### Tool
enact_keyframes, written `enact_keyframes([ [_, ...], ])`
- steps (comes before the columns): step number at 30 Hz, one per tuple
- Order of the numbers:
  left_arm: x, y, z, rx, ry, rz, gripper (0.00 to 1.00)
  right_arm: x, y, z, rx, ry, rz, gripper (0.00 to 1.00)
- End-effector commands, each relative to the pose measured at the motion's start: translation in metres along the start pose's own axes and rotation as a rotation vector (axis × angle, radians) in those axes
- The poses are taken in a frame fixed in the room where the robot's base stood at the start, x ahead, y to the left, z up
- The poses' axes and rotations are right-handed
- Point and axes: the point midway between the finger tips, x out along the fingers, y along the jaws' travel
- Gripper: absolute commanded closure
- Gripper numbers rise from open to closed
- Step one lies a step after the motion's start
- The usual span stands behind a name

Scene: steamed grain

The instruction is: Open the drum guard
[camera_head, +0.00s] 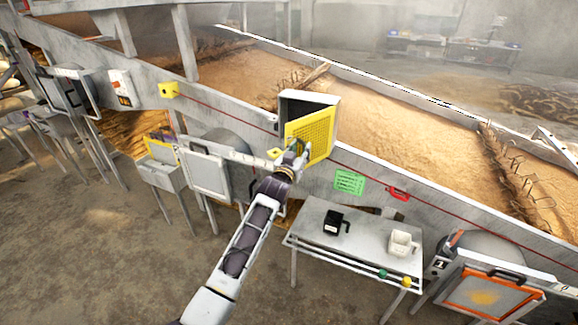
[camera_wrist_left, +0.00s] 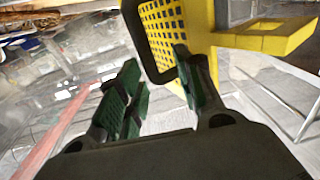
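The drum guard (camera_head: 321,128) is a yellow perforated panel on a grey box-shaped housing (camera_head: 310,96) on the side of the long trough. It stands at an angle to the housing, with a dark gap at its upper left. My left gripper (camera_head: 296,149) is at the panel's lower left. In the left wrist view, the gripper's green-padded fingers (camera_wrist_left: 158,88) are apart. The guard's black handle (camera_wrist_left: 134,42) reaches down between them; I cannot tell whether they touch it. The yellow grid (camera_wrist_left: 160,35) is just beyond. My right gripper is not in view.
A metal table (camera_head: 318,226) with a black jug (camera_head: 333,222) and a white jug (camera_head: 403,243) stands right of my left arm. A grey-framed panel (camera_head: 207,172) is left of the gripper. An orange-framed hatch (camera_head: 490,296) is at lower right. The floor at left front is clear.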

Motion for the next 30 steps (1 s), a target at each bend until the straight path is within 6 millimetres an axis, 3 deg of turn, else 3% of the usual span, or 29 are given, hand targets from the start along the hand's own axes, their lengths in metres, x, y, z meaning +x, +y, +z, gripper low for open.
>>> enact_keyframes([
  [30, -0.082, -0.007, 0.004, -0.002, -0.008, -0.007, 0.65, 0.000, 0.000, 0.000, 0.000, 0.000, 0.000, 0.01],
])
